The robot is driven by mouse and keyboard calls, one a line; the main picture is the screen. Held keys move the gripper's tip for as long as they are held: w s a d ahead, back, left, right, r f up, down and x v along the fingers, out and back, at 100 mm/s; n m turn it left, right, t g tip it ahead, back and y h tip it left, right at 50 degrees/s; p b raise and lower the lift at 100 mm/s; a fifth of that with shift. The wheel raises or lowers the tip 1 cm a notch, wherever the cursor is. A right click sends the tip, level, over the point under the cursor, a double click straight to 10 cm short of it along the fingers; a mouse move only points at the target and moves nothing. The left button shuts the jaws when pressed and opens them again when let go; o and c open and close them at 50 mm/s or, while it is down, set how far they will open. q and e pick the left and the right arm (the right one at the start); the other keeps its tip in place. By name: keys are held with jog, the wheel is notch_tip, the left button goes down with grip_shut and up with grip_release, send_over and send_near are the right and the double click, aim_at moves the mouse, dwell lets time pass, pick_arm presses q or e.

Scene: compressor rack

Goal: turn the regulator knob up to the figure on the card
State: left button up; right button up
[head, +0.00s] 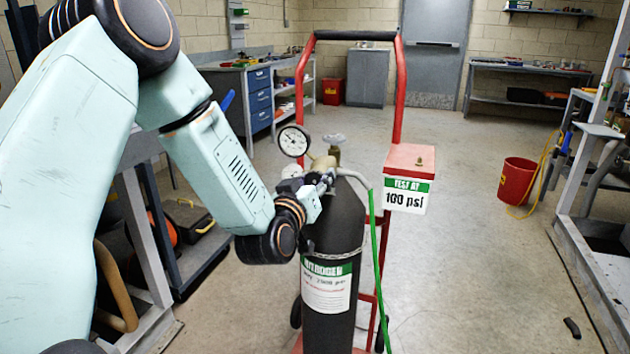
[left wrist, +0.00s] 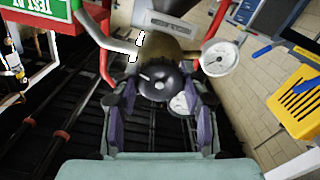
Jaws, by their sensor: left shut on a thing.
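The regulator knob (left wrist: 158,82) is dark and round with a pale mark, seen in the left wrist view. My left gripper (left wrist: 159,92) is shut on it, one finger on each side. In the head view my left gripper (head: 320,186) is at the regulator on top of the black nitrogen cylinder (head: 345,232) and hides the knob. A white dial gauge (head: 294,140) stands above it; its reading is too small to tell. A second gauge (left wrist: 180,103) is partly hidden behind the fingers. The card (head: 408,194) reads "TEST AT 100 psi". My right gripper is not in view.
The cylinder stands on a red hand cart (head: 398,90). A green hose (head: 378,265) hangs down the cylinder's right side. Benches stand left and right, and a red bucket (head: 516,181) is at the right. The floor right of the cart is mostly clear.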

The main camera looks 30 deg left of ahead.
pick_arm(q)
jog(key=c, duration=0.3)
jog(key=shift+m+p, duration=0.7)
jog(key=shift+p, duration=0.15)
jog(key=o, duration=1.1)
jog(key=shift+w, duration=0.1)
jog(key=shift+o, duration=0.2)
jog(key=v, duration=0.7)
jog(key=shift+s, duration=0.35)
jog(key=shift+d, duration=0.1)
